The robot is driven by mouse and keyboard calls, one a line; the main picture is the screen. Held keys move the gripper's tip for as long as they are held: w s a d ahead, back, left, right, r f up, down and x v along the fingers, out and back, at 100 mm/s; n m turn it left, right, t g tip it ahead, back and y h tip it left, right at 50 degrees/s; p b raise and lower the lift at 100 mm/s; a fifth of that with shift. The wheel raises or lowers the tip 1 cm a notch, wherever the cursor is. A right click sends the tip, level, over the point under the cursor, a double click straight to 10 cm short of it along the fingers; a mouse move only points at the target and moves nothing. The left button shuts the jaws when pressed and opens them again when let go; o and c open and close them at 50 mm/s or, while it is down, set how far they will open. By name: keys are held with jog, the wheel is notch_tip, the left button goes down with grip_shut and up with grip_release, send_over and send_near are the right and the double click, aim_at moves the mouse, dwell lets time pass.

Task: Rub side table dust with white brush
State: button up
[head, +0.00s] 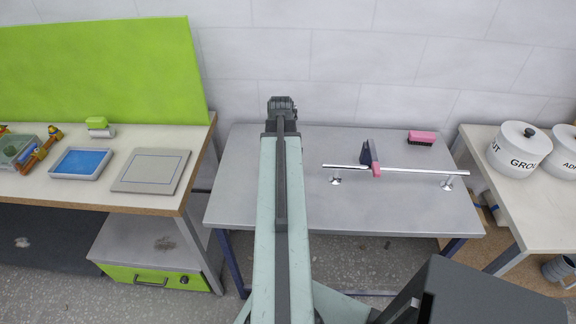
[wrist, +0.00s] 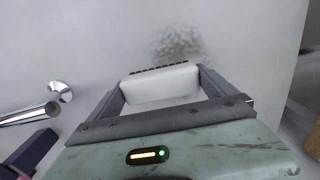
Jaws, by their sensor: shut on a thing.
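My gripper (head: 281,104) is at the end of my outstretched arm, over the back of the grey table (head: 240,170). In the wrist view my gripper (wrist: 160,82) is shut on the white brush (wrist: 162,86), a pale block with dark bristles along its far edge. A brownish-grey dust patch (wrist: 180,43) lies on the grey surface just beyond the brush in that view. I cannot tell whether the bristles touch the surface. In the head view the brush and this patch are not visible; my arm covers the middle of the table.
A metal rail (head: 420,171) on posts stands right of my arm, with a dark and pink tool (head: 372,160) at it. A pink brush (head: 421,138) lies behind. White pots (head: 518,150) stand right. Another brown patch (head: 166,243) marks the low drawer unit (head: 125,240) at left.

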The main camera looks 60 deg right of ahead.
jog(key=shift+w, duration=0.1)
